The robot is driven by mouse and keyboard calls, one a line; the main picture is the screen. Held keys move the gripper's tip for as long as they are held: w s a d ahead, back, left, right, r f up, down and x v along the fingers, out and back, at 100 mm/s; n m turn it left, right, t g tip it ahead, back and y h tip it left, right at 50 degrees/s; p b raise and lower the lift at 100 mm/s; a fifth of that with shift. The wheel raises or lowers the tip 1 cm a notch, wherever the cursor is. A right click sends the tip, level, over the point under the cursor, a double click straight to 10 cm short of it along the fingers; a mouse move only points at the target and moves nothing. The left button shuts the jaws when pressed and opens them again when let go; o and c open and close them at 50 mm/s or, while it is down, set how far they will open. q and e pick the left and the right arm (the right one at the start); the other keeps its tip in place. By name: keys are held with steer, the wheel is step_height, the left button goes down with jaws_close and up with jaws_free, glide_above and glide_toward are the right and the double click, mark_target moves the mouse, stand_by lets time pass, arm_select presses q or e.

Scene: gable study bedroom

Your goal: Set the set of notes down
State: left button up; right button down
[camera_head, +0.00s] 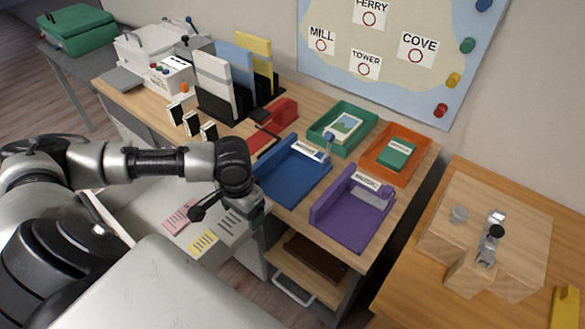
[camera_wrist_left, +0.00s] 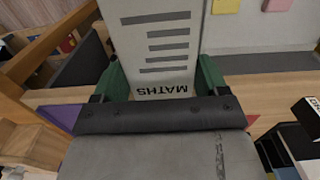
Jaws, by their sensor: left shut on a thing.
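The set of notes is a pale grey sheet (camera_head: 229,225) with dark bars. In the left wrist view the notes (camera_wrist_left: 160,45) read MATHS, upside down. My left gripper (camera_head: 257,212) is shut on the lettered end of the notes; its green fingers (camera_wrist_left: 157,82) show on both sides of it. The notes stick out over the white surface in front of the desk; I cannot tell the gap beneath. A blue tray (camera_head: 290,176) is just right of the gripper, and a purple tray (camera_head: 345,228) labelled MUSIC is further right. My right gripper is not in view.
Pink (camera_head: 178,218) and yellow (camera_head: 201,243) notes lie on the white surface. Behind the blue and purple trays are a green tray (camera_head: 357,117) with a picture card and an orange tray (camera_head: 412,176) with a green item. Upright files (camera_head: 215,88) stand back left.

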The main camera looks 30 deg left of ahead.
mark_target(291, 179)
arm_select(q)
steer(key=w, duration=0.9)
steer(key=w+d, duration=0.1)
steer(key=w, duration=0.3)
steer(key=shift+w, duration=0.15)
steer(key=w, duration=0.2)
steer(key=w+f, duration=0.1)
steer(key=shift+w+d, duration=0.2)
steer(key=shift+w, duration=0.2)
steer(key=shift+f, duration=0.25)
steer(key=o, duration=0.7)
steer(key=shift+f, duration=0.15)
step_height(291, 179, up, 12)
steer(key=shift+r, duration=0.15)
